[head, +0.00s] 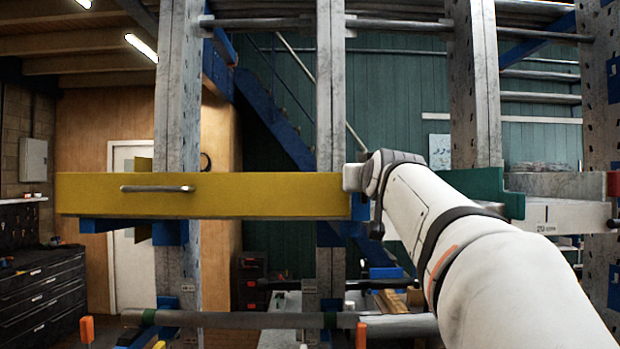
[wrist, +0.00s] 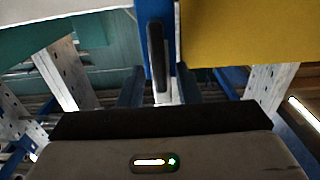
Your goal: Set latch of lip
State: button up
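In the wrist view, a black upright lever (wrist: 157,57), which looks like the latch, stands in front of a blue upright part (wrist: 169,30). My gripper (wrist: 158,72) shows two dark fingers standing apart, one on each side of the lever's lower end. It looks open, and I cannot tell whether it touches the lever. In the head view, my arm reaches to the right end of a yellow beam (head: 250,196); the gripper and the lever are hidden there. The lip cannot be told apart for certain.
The yellow beam carries a grey bar handle (head: 158,189). A green block (head: 487,190) and a pale beam (head: 568,215) lie to the right behind my arm. Grey perforated posts (head: 330,90) stand behind. A lower horizontal bar (head: 250,320) crosses below.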

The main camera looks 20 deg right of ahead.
grip_shut()
